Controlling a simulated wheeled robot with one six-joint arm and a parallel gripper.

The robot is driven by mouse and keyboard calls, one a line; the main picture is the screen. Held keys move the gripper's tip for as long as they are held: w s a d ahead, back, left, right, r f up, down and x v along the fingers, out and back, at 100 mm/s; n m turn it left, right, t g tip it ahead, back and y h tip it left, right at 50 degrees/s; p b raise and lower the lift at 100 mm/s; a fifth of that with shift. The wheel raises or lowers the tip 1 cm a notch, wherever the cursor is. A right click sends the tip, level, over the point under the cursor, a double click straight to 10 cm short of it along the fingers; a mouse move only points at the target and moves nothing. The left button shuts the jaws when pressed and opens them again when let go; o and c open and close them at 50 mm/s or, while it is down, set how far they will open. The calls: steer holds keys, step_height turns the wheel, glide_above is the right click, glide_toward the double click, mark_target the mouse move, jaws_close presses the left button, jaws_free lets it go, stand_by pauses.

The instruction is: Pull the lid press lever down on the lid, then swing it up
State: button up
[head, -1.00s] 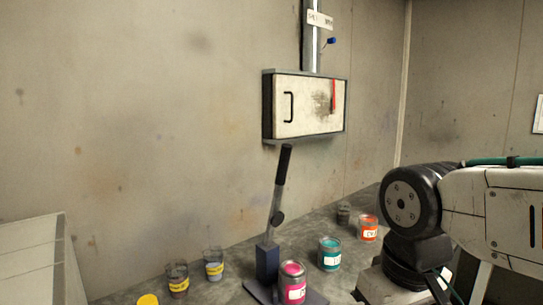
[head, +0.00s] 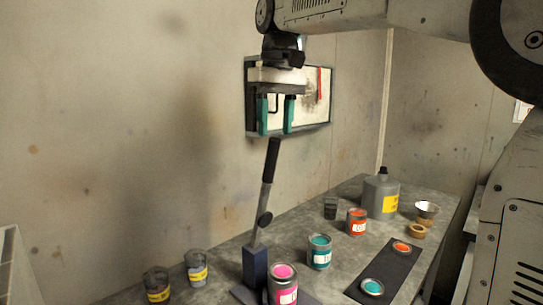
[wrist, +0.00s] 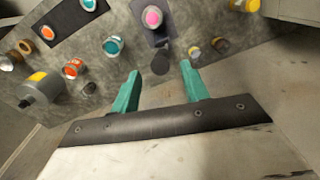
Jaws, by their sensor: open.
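The lid press lever (head: 265,185) stands up and leans slightly right in the head view, with a black grip at its top. It rises from a dark blue post (head: 256,266) on a flat base. A can with pink paint (head: 283,287) stands on that base, in front of the post. Its pink top (wrist: 152,17) shows in the wrist view. My gripper (head: 275,130) is open, with teal fingers pointing down just above the lever's grip in the picture.
Teal (head: 320,252) and orange (head: 356,221) paint cans stand right of the press. A grey jug (head: 381,196) is farther back. Two lids lie on a dark mat (head: 386,272). Two cups stand at left. A wall cabinet (head: 318,95) is behind my gripper.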

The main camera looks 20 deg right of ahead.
steer(key=shift+w+a+r, duration=0.1)
steer(key=shift+w, duration=0.25)
steer(key=shift+f, duration=0.25)
glide_above(271, 180)
step_height(271, 180, down, 7)
steer(key=shift+w+f, duration=0.1)
jaws_close()
